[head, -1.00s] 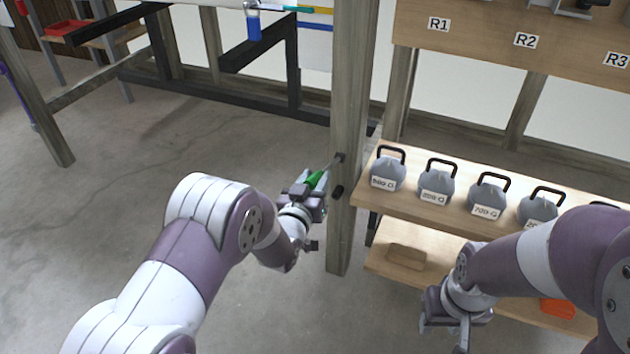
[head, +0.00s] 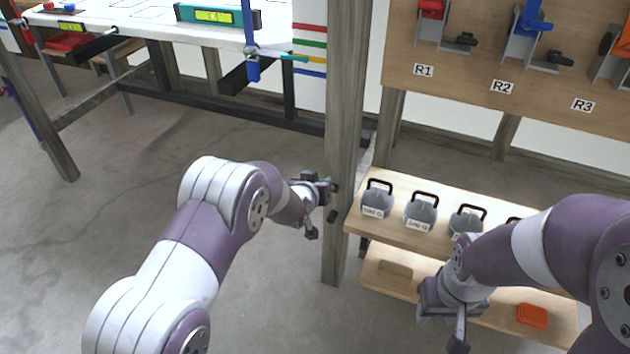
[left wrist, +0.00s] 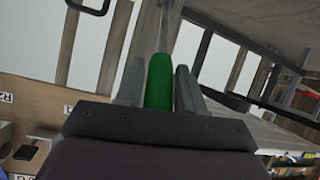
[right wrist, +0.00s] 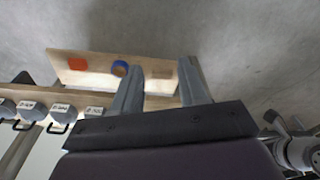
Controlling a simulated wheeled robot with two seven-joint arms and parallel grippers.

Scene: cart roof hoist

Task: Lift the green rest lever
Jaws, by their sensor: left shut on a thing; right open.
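The green rest lever (left wrist: 159,82) shows in the left wrist view as a green grip on a thin metal rod, lying between the two fingers of my left gripper (left wrist: 160,88). My left gripper is shut on it. In the head view my left gripper (head: 322,187) is against the wooden post (head: 347,150), and the green grip is hidden there. My right gripper (head: 452,325) hangs in front of the low shelf, open and empty. Its spread fingers also show in the right wrist view (right wrist: 162,92).
Grey weights (head: 377,200) with black handles stand on the upper shelf (head: 400,178). An orange block (head: 532,315) lies on the lower shelf. A board with R1 to R3 labels (head: 455,80) is at upper right. A white panel with levels (head: 150,22) is at upper left. Floor at left is clear.

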